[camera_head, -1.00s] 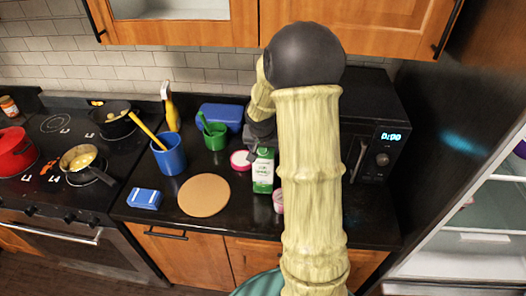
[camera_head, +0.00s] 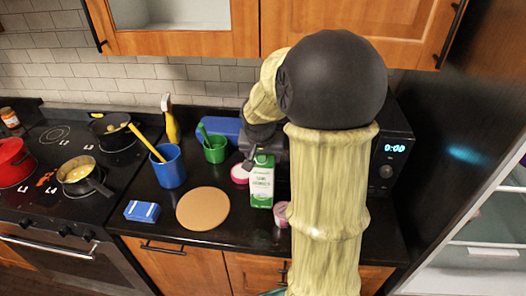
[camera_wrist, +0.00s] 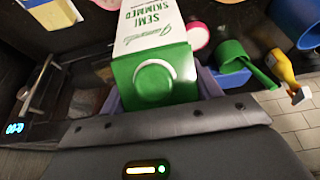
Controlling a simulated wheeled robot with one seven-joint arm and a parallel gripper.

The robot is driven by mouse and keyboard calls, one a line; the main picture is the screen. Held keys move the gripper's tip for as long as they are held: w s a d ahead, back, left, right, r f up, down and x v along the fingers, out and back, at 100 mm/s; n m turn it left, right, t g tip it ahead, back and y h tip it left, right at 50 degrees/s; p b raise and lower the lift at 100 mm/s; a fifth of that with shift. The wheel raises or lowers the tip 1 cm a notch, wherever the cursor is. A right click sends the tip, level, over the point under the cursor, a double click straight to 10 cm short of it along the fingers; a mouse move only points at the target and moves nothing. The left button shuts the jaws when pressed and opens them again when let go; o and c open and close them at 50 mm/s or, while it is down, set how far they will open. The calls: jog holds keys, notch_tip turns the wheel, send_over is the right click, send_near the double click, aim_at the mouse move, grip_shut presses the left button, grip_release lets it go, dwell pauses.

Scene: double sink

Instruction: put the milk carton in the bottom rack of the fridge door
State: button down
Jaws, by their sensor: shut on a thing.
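The milk carton (camera_head: 261,184) is white and green and stands upright in the middle of the head view, over the counter's front half. In the head view my arm covers most of the gripper. The carton seems to be slightly above the counter. The open fridge (camera_head: 480,255) is at the right edge; the door's bottom rack cannot be made out.
A round brown board (camera_head: 203,208), blue box (camera_head: 142,211), blue cup (camera_head: 169,167) and green cup (camera_head: 215,150) stand left of the carton. Pink round items (camera_head: 281,213) are close beside it. The microwave (camera_head: 393,150) is at the right, below wooden cabinets (camera_head: 355,30).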

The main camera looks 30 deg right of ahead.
jog(key=s+a+b, duration=0.4)
jog(key=s+a, duration=0.4)
jog(key=s, duration=0.4)
jog(key=shift+a, duration=0.15)
jog(key=shift+s, duration=0.1)
